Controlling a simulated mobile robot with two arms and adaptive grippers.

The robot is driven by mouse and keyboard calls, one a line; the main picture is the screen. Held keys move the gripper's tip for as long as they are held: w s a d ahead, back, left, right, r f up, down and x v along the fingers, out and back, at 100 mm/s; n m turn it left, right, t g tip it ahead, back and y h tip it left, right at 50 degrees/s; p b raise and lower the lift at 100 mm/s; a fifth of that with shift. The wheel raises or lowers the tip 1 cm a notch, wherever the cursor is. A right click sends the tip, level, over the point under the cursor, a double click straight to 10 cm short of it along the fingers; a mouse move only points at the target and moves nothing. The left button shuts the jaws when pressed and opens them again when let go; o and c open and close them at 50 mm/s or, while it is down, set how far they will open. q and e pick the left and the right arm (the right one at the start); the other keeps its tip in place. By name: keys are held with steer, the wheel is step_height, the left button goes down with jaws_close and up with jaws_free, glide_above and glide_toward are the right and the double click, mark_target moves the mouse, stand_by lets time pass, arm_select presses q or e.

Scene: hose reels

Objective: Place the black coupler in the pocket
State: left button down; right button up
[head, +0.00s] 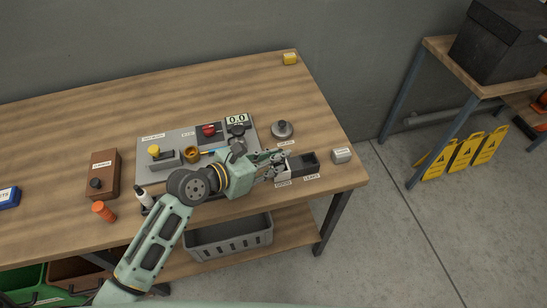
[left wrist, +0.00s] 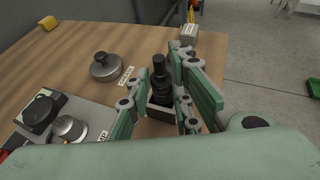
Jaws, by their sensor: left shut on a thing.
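The black coupler (left wrist: 159,82) stands roughly upright between the fingers of my left gripper in the left wrist view. My left gripper (head: 278,162) is shut on it; in the head view the fingers hide most of it. A small two-part holder (head: 303,163) with dark pockets lies by the fingertips, near the table's front right. Its pale wall (left wrist: 160,113) shows right below the coupler in the left wrist view. I cannot tell whether the coupler's lower end is inside the pocket or just above it. My right gripper is not in view.
A grey labelled block (head: 341,155) stands right of the holder. A round metal knobbed weight (head: 282,129) sits behind it. A grey panel (head: 180,138) with knobs and a display lies left, under my arm. The table's front edge is close. The back of the table is mostly clear.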

arm_select(q)
steer(key=shift+f, duration=0.15)
steer(key=c, duration=1.6)
jaws_free()
steer(key=shift+o, duration=0.2)
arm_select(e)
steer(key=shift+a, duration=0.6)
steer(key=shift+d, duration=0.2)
arm_select(q)
steer(key=shift+s+a, duration=0.15)
steer(key=b+v, duration=0.1)
steer(key=v, duration=1)
steer(key=shift+a+r, duration=0.15)
steer(key=shift+r, duration=0.15)
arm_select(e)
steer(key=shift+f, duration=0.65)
arm_select(q)
steer(key=shift+s, duration=0.15)
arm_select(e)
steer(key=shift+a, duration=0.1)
